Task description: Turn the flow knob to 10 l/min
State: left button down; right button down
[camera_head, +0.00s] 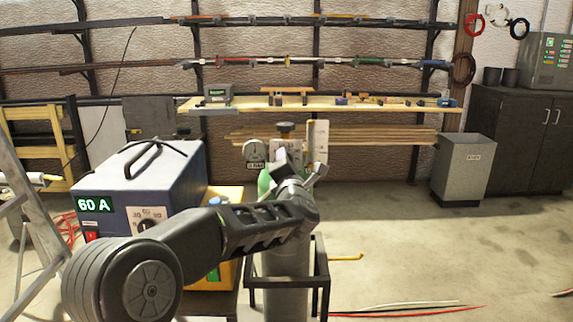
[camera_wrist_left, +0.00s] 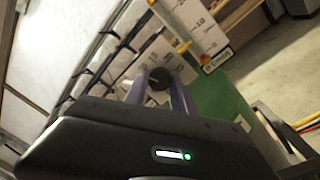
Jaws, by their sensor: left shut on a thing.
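My left gripper (camera_head: 293,163) reaches over the gas cylinder (camera_head: 284,275), which has a green shoulder. In the left wrist view its two fingers (camera_wrist_left: 160,88) are shut on a small dark round knob (camera_wrist_left: 158,75). The knob sits in front of a pale plate (camera_wrist_left: 152,59) with numbers too blurred to read surely. A white flow scale (camera_wrist_left: 197,27) with numbers and tick marks stands beside it; its indicated value cannot be read. In the head view the scale (camera_head: 319,140) shows behind the gripper, and the knob is hidden there. My right gripper is in neither view.
A blue welding machine (camera_head: 140,178) showing 60 A stands left of the cylinder, close to my arm. A black frame (camera_head: 321,270) with a yellow hook surrounds the cylinder. A round gauge (camera_head: 253,147) is left of the gripper.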

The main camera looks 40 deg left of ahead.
pick_arm(q)
jog(key=c, duration=1.1)
grip_release()
jog(key=shift+o, duration=0.2)
jog(key=b+v, duration=0.1)
jog(key=v, duration=0.6)
jog(key=shift+s+d, duration=0.25)
jog(key=shift+s, duration=0.05)
jog(key=shift+f, duration=0.1)
